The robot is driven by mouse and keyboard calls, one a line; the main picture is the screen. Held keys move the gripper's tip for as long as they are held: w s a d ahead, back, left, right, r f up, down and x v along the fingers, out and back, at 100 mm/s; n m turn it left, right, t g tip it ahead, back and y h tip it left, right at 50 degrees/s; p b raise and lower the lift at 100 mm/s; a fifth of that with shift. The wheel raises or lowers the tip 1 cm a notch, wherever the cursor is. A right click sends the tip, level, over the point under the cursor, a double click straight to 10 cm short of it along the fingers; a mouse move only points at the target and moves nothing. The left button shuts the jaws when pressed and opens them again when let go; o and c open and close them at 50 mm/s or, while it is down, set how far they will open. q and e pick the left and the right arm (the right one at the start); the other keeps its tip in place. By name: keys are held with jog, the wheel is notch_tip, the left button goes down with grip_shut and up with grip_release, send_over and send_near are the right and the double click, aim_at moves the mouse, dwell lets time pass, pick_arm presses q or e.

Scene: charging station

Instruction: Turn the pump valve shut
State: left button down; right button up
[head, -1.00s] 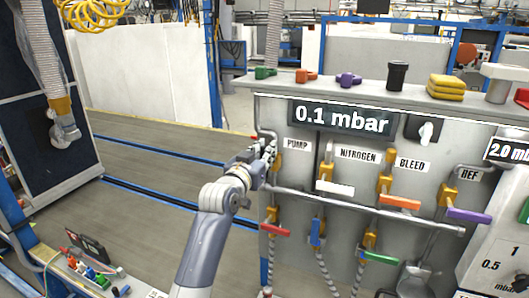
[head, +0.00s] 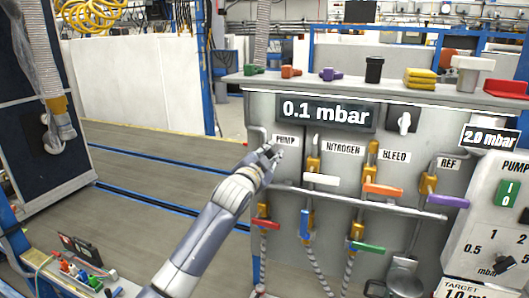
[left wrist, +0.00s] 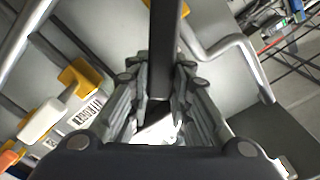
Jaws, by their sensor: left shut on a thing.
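The PUMP label (head: 285,141) is at the panel's upper left, below a display (head: 323,111) reading 0.1 mbar. My left gripper (head: 268,154) is just below and left of that label and covers the pump valve in the head view. In the left wrist view my left gripper (left wrist: 155,112) is shut on a dark bar-like handle (left wrist: 163,45), the pump valve handle. The handle runs between the fingers, and a bit of yellow valve body shows at its upper end. The handle's tip is partly hidden by the fingers. My right gripper is out of view.
Close to the right are the NITROGEN valve with a white handle (head: 321,179), the BLEED valve with an orange handle (head: 383,190) and the REF valve with a purple handle (head: 448,201). A horizontal pipe (head: 350,202) runs below.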

pick_arm(q)
jog(key=f+m, duration=0.1)
jog(key=m, duration=0.1)
jog(key=d+f+m, duration=0.1)
jog(key=m, duration=0.2)
jog(key=s+d+f+m, duration=0.1)
jog(key=f+m, duration=0.1)
jog(key=shift+m, duration=0.4)
jog(key=shift+f+m, duration=0.6)
jog(key=shift+m, duration=0.3)
jog(key=c, duration=1.4)
grip_release()
jog(key=shift+d, duration=0.1)
jog(key=shift+c, duration=0.2)
jog(key=v, duration=1.2)
